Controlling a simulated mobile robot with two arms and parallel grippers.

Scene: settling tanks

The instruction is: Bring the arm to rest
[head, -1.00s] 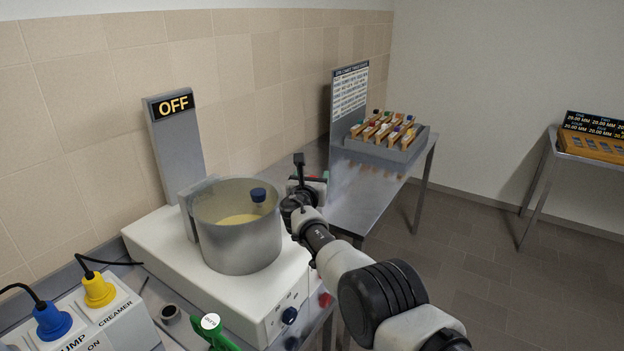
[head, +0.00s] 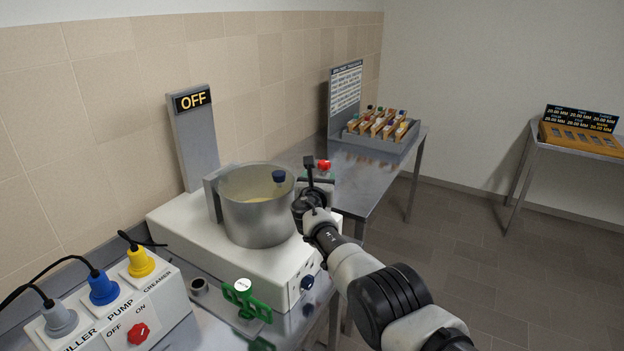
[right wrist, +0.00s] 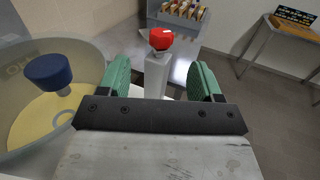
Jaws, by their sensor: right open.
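My right arm reaches in from the lower right of the head view. Its gripper (head: 318,182) is just right of the metal pot (head: 258,222). In the right wrist view its green-padded fingers (right wrist: 160,82) are apart, with nothing held between them. A red knob (right wrist: 160,39) on a pale post stands beyond the fingertips, in line with the gap; it also shows behind the gripper in the head view (head: 324,165). I cannot tell how far the fingers are from the post. My left gripper is not in view.
The pot, holding yellow liquid and a blue-capped piece (right wrist: 49,72), stands on a white base (head: 235,262) under an OFF display (head: 193,100). A plug box (head: 125,310) and green handle (head: 246,299) are in front. A rack (head: 380,128) stands behind.

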